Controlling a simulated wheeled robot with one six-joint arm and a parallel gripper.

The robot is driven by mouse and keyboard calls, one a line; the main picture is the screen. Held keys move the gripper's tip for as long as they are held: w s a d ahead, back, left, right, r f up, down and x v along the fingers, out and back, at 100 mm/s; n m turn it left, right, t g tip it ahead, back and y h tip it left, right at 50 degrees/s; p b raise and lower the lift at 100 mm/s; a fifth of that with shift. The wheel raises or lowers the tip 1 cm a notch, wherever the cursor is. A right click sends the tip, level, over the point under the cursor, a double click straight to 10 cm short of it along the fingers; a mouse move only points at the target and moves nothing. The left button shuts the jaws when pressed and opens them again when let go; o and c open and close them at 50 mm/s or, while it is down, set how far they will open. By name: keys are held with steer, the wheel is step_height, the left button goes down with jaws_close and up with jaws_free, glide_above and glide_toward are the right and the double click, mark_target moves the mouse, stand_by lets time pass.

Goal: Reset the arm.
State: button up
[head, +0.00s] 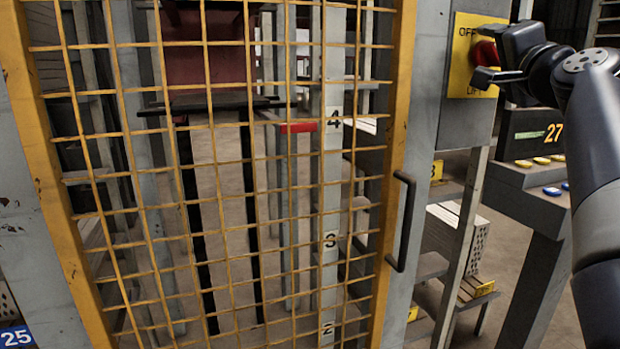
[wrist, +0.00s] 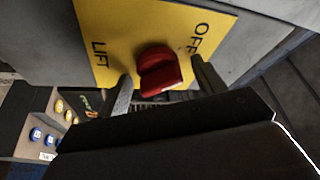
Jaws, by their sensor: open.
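My gripper (head: 484,56) is at the upper right in the head view, in front of a yellow switch plate (head: 463,70) marked OFF and LIFT. The plate carries a red rotary knob (wrist: 160,72), seen whole in the wrist view and partly hidden by my gripper in the head view. My gripper's fingers (wrist: 164,86) are open, one on each side of the knob. I cannot tell whether either finger touches it. Nothing is held.
A yellow mesh gate (head: 394,120) with a black handle (head: 402,222) stands left of the switch post. A console (head: 540,190) with yellow and blue buttons and a display reading 27 is close below my arm. Stacked grey blocks (head: 452,240) lie behind the post.

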steer(key=shift+r+m+g+h+p, duration=0.15)
steer(key=shift+m+g+p, duration=0.2)
steer(key=shift+m+p, duration=1.2)
steer(key=shift+r+m+g+h+p, duration=0.15)
steer(key=shift+m+g+p, duration=0.3)
steer(key=shift+p, duration=2.1)
steer(key=m+g+p, duration=0.1)
steer(key=m+p, duration=0.3)
steer(key=p, duration=0.5)
steer(key=m+g+p, duration=0.1)
steer(key=p, duration=0.3)
steer(key=m+g+p, duration=0.1)
steer(key=m+p, duration=0.1)
steer(key=p, duration=0.3)
steer(key=shift+m+y, duration=0.3)
steer(key=shift+y, duration=0.1)
steer(key=shift+m+y+p, duration=0.3)
steer(key=shift+m+p, duration=0.1)
steer(key=shift+p, duration=0.65)
steer(key=shift+f+p, duration=0.25)
steer(key=shift+p, duration=0.05)
